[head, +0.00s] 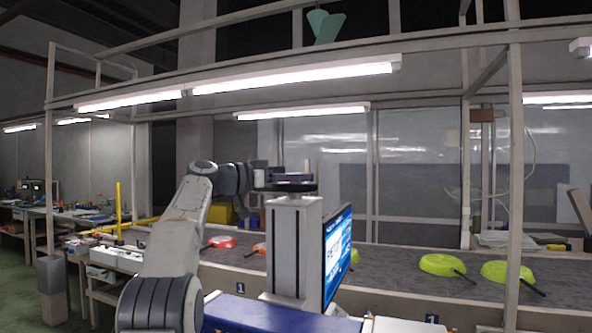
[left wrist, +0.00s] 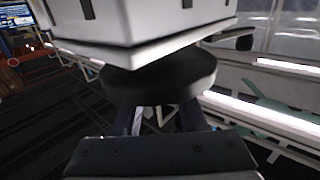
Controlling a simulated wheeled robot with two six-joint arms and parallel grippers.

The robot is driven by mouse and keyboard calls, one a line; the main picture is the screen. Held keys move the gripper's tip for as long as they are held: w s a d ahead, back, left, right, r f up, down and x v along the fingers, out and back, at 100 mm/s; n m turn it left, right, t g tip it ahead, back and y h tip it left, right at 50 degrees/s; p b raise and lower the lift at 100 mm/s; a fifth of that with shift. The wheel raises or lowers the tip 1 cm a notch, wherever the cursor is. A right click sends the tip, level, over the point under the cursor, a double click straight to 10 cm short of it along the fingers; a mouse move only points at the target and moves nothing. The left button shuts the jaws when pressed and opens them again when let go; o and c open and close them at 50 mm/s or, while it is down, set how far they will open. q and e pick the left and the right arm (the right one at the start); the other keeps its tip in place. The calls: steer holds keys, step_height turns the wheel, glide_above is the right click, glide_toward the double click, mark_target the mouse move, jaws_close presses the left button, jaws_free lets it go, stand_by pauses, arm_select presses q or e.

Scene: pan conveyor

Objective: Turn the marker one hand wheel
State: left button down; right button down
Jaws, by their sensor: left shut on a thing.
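The hand wheel (head: 292,188) is a dark flat disc on top of a grey column (head: 293,245) in the middle of the head view. A small marker one plate (head: 240,286) shows on the conveyor's front, left of the column. My left gripper (head: 284,177) reaches in from the left and is at the wheel, shut on it. In the left wrist view the black wheel (left wrist: 165,80) fills the middle, beside the pale column (left wrist: 150,28). My left gripper (left wrist: 165,120) meets its rim there; the fingertips are partly hidden. My right gripper is out of view.
A screen (head: 338,255) stands right of the column. Behind runs a grey conveyor (head: 395,270) with green pans (head: 442,264) and a red-orange pan (head: 222,242). A frame post (head: 515,170) rises at the right. Cluttered workbenches (head: 80,217) stand at the left.

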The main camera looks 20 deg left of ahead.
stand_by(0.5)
arm_select(q)
steer(key=shift+c, duration=2.3)
jaws_free()
steer(key=shift+s+a+f, duration=0.1)
steer(key=shift+s+a, duration=0.15)
steer(key=shift+a, duration=0.05)
steer(key=b+v, duration=0.3)
steer(key=v, duration=0.6)
steer(key=shift+s+a, duration=0.2)
steer(key=shift+a, duration=0.05)
